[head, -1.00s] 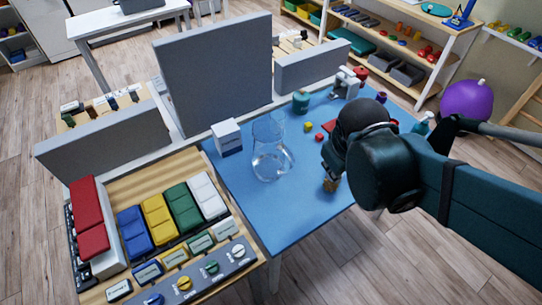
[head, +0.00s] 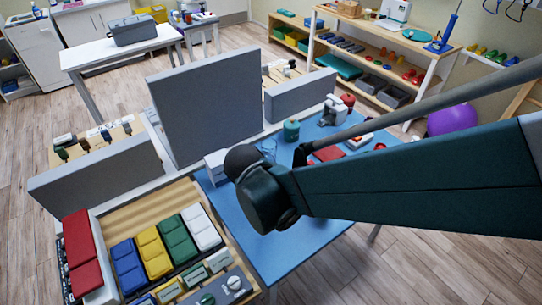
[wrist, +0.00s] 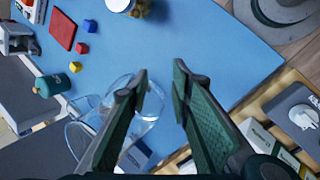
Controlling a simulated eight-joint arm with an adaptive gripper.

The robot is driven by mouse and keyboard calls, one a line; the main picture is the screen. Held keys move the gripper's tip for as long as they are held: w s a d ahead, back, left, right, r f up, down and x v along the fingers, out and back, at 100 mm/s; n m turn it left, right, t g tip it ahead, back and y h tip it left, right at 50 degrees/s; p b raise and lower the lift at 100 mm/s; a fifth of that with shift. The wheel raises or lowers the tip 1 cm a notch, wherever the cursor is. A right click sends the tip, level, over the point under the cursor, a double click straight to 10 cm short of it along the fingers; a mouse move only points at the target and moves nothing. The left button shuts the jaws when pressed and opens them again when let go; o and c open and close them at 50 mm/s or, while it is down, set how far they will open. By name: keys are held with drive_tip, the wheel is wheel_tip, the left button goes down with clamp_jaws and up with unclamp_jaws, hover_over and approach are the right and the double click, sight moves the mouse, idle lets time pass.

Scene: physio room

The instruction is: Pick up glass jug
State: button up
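The clear glass jug (wrist: 153,108) stands on the blue tabletop (wrist: 215,50) in the wrist view. Its see-through outlines reach to the lower left, and its exact shape is hard to tell. My gripper (wrist: 160,76) is open, with its two dark green fingers apart. The left finger crosses in front of the jug, and part of the glass shows between the fingers. I cannot tell whether they touch. In the head view, my arm hides most of the jug; only a faint bit of glass (head: 269,149) shows. The fingers are hidden there.
A white box (wrist: 135,155) is close to the jug. Grey panels (head: 208,105) border the table, and a switch board (head: 150,215) stands at left.

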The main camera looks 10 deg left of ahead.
drive_tip(key=shift+w+a+f+n+t+h+b, duration=0.15)
drive_tip(key=shift+w+a+n+t+h+b, duration=0.25)
drive_tip(key=shift+n+t+h+b, duration=1.05)
drive_tip(key=shift+w+a+f+n+t+h+b, duration=0.1)
drive_tip(key=shift+w+a+n+t+h+b, duration=0.25)
drive_tip(key=shift+n+t, duration=1.2)
drive_tip(key=shift+w+a+f+n+t+h+b, duration=0.2)
drive_tip(key=shift+a+n+t+h+b, duration=0.6)
drive_tip(key=shift+n, duration=1.7)
drive_tip(key=shift+d+g+h+b, duration=0.3)
drive_tip(key=shift+d, duration=0.05)
drive_tip(key=shift+w+d, duration=0.1)
drive_tip(key=shift+b+x, duration=0.55)
drive_tip(key=shift+x, duration=1.95)
drive_tip(key=shift+w+f, duration=0.1)
